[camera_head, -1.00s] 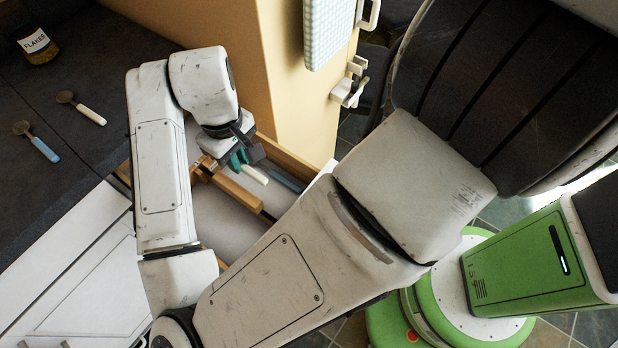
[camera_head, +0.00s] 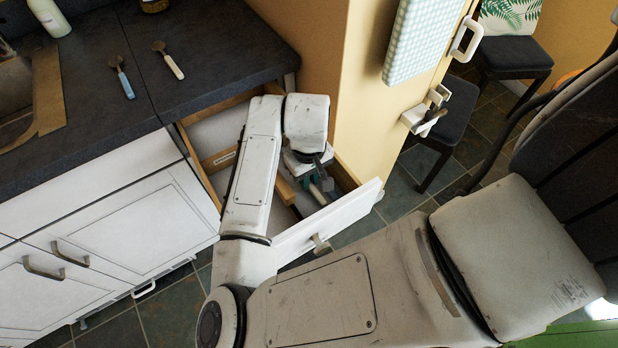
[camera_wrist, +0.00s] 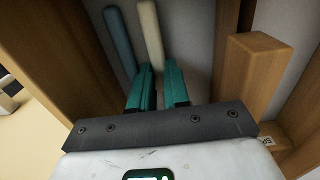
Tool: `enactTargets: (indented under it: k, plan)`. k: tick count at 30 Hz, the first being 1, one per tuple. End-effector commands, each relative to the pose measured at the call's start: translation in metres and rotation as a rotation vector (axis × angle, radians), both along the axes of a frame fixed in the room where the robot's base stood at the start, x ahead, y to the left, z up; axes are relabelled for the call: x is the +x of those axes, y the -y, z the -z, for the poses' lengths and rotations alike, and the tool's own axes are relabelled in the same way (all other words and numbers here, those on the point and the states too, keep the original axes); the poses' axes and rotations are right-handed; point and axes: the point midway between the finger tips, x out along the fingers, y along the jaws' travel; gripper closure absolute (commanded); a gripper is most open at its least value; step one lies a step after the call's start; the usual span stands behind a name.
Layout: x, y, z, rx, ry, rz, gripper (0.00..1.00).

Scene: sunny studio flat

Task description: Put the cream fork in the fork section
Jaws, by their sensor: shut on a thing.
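My gripper (camera_head: 311,184) reaches down into the open drawer (camera_head: 345,213). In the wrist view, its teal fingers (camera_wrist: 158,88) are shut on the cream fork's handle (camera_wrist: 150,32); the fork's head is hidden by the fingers. The fork is inside a compartment between wooden walls, low over or on its pale floor; I cannot tell whether it touches. A blue-handled utensil (camera_wrist: 120,38) lies in the same compartment, just left of the cream handle and roughly parallel. The label of this compartment is not visible.
A wooden divider (camera_wrist: 252,75) stands right of the fingers; a partly hidden label starting "SP" (camera_wrist: 267,140) is beyond it. A blue-handled spoon (camera_head: 122,79) and a cream-handled spoon (camera_head: 169,61) lie on the dark counter (camera_head: 90,100). A yellow cabinet side (camera_head: 355,120) rises beside the drawer.

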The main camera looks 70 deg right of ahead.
Motion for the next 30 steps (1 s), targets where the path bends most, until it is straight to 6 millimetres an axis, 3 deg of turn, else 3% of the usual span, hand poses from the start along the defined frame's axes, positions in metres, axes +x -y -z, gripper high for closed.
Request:
enactTargets:
  k: [13,14,16,24,30]
  plan:
    - [0.000,0.000,0.011,0.000,0.000,0.000,1.00]
    - [0.000,0.000,0.010,-0.001,0.001,0.000,0.81]
    - [0.000,0.000,0.010,-0.001,0.001,0.000,0.74]
    - [0.000,0.000,0.009,-0.001,0.001,0.001,0.73]
    - [0.000,0.001,-0.011,-0.002,0.001,0.002,0.73]
